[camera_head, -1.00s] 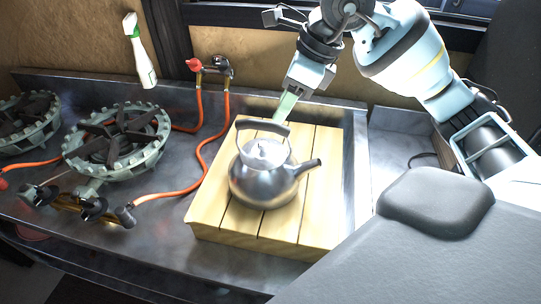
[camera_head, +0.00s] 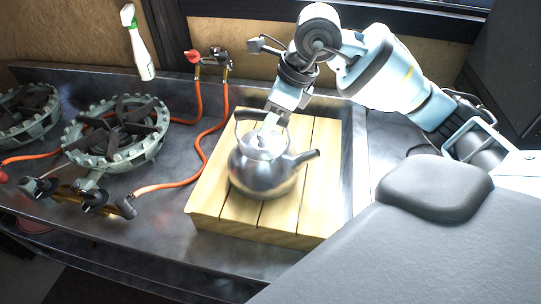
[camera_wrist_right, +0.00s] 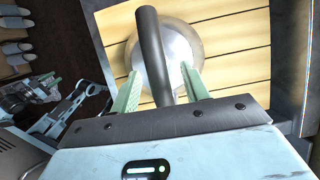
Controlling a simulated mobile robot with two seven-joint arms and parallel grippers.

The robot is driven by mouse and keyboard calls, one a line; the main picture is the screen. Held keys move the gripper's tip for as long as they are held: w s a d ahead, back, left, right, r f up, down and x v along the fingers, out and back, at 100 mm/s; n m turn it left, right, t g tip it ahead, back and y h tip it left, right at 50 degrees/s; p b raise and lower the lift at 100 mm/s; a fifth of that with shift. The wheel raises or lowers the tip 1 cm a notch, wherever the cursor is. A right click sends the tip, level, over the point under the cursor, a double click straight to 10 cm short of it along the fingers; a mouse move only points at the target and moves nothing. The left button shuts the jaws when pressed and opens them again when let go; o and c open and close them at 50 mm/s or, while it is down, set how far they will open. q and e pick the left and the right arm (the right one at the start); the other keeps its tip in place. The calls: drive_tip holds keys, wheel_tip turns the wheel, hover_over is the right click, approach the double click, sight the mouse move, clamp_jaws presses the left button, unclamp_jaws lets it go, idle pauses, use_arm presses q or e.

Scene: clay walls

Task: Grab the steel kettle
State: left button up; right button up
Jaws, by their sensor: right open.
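The steel kettle (camera_head: 264,176) stands upright on a slatted wooden board (camera_head: 313,190), its spout pointing right and its dark handle arched over the lid. My right gripper (camera_head: 268,131) is at the handle, coming down from above. In the right wrist view, the kettle's dark handle (camera_wrist_right: 154,58) passes between the two pale green fingers (camera_wrist_right: 160,90), which stand apart with a gap on each side of it. The kettle body (camera_wrist_right: 178,48) lies below.
A spray bottle (camera_head: 138,45) stands by the back wall. The metal counter in front of the board is clear.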

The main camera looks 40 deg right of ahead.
drive_tip(key=shift+f, duration=0.2)
clamp_jaws()
idle(1.2)
drive_tip(key=shift+w+r, duration=0.1)
drive_tip(key=shift+r, duration=0.05)
